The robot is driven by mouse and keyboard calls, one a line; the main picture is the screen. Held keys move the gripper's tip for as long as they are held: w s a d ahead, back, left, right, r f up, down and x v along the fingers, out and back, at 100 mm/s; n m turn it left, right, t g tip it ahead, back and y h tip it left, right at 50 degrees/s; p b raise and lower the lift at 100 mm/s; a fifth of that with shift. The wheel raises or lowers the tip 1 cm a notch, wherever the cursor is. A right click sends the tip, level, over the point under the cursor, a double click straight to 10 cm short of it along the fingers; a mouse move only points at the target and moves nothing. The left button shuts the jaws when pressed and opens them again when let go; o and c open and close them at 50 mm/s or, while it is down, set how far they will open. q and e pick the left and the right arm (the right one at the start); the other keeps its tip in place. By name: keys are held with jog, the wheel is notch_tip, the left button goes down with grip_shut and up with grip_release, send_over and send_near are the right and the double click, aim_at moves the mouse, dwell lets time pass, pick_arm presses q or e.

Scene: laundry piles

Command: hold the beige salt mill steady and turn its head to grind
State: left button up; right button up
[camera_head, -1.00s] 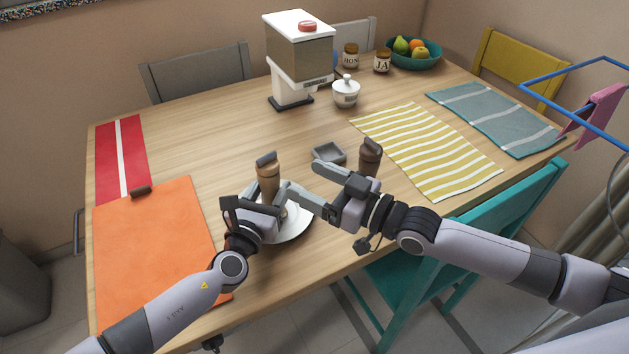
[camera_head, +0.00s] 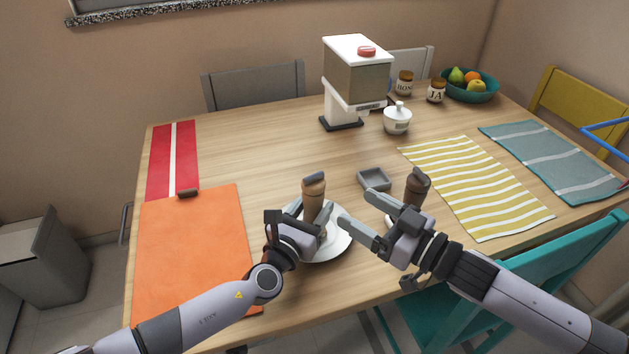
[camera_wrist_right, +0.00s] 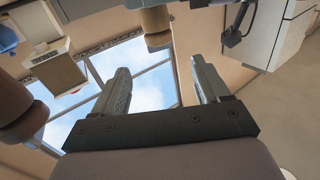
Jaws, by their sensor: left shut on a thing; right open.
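The beige salt mill (camera_head: 313,198) is upright near the white plate, with a grey cap on its head. My left gripper (camera_head: 312,224) is shut on its lower body, which is partly hidden. I cannot tell whether its base touches anything. My right gripper (camera_head: 356,209) is open and empty, to the right of the mill and apart from it. In the right wrist view the open fingers (camera_wrist_right: 160,68) point towards the mill (camera_wrist_right: 155,20), which appears upside down beyond them.
A dark brown mill (camera_head: 417,187) stands close behind my right gripper; it fills the left edge of the wrist view (camera_wrist_right: 14,108). A white plate (camera_head: 330,246) lies below the grippers. A grey square dish (camera_head: 374,180) is behind.

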aim_at(322, 187)
jog(key=x, duration=1.2)
jog(key=shift+d, duration=0.1)
jog(key=shift+c, duration=0.2)
jog(key=c, duration=0.9)
